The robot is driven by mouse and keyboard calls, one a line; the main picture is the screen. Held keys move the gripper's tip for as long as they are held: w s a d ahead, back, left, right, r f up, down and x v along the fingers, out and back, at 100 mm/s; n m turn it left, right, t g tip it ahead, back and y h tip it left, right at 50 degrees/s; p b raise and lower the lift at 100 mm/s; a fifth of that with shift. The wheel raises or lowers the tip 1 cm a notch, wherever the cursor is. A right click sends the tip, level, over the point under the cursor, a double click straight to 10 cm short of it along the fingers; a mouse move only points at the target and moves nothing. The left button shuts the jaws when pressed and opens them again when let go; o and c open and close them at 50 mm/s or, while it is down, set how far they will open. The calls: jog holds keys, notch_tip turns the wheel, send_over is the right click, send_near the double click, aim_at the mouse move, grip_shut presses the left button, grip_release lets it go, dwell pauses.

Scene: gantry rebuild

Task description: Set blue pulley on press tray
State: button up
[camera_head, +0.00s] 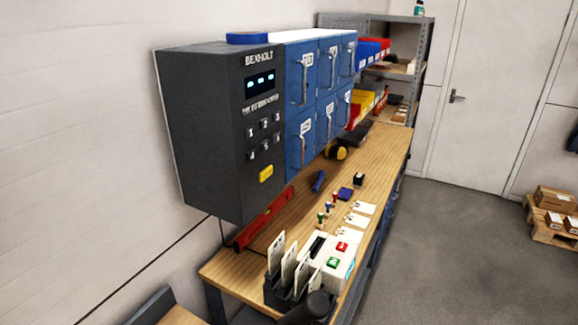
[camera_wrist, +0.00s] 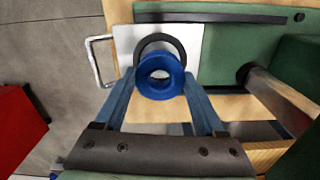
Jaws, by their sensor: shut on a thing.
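The blue pulley (camera_wrist: 145,88), a ring with a central hole, is between the fingertips of my gripper (camera_wrist: 160,77) in the wrist view. My gripper is shut on it. Beyond it lies a pale metal plate with a wire handle at its left, apparently the press tray (camera_wrist: 124,40). A dark ring (camera_wrist: 151,40) shows on the plate just behind the pulley, which partly hides it. I cannot tell whether the pulley touches the plate or is above it. The head view shows neither the pulley nor the tray.
In the wrist view, green machine parts (camera_wrist: 222,60) stand beyond and right of the tray, with a metal rod (camera_wrist: 280,100) at right. A red object (camera_wrist: 20,115) is at far left. The head view shows a wooden bench (camera_head: 290,208) under blue lockers (camera_head: 300,85).

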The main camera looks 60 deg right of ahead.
jog(key=shift+f+b, duration=1.35)
jog(key=shift+f, duration=0.65)
jog(key=o, duration=1.5)
notch_tip(320, 180, up, 13)
jog(key=shift+b, duration=0.3)
